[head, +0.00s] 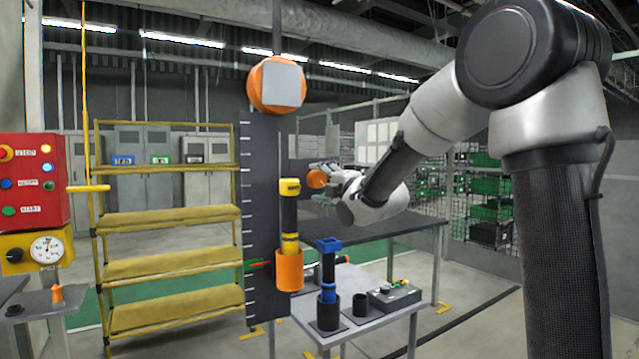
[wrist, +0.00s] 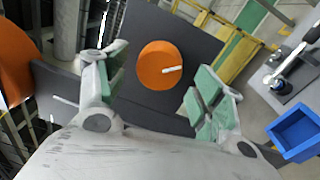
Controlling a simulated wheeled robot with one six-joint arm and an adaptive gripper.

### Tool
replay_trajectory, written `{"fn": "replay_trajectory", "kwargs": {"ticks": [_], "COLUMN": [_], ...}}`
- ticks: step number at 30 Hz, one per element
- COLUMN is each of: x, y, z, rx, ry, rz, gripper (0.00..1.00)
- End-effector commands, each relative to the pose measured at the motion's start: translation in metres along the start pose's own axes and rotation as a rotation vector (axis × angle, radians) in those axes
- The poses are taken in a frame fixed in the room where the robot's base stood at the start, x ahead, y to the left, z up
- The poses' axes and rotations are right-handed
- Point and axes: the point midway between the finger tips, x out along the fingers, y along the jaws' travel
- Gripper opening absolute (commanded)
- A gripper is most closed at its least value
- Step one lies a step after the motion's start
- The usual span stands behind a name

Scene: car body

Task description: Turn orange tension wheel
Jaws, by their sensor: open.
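The orange tension wheel (wrist: 158,65) is a round disc with a white pointer line on its face, set against a dark panel. It shows in the wrist view between my fingers and is small in the head view (head: 316,178). My gripper (wrist: 154,72) is open and empty, with one green-padded finger on each side of the wheel. The wheel looks to lie beyond the fingertips, and I see no contact. In the head view my gripper (head: 337,172) is just right of the wheel, partly hidden by my arm.
A dark upright panel (head: 262,150) carries a larger orange disc (head: 290,97) at its top and a yellow-and-orange cylinder (head: 290,268) lower down. A table (head: 384,320) holds a blue-topped cylinder (head: 328,246) and a grey box (head: 395,297). A red control box (head: 35,170) is at left.

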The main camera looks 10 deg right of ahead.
Motion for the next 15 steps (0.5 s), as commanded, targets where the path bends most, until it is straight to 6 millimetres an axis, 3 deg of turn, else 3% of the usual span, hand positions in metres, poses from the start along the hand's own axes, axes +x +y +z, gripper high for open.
{"fn": "replay_trajectory", "kwargs": {"ticks": [9,15], "x": [-0.070,-0.099], "y": [0.000,-0.001], "z": [0.001,0.000], "rx": [0.000,0.000], "ry": [-0.002,-0.001], "rz": [0.001,-0.001], "gripper": [0.68,0.68]}}
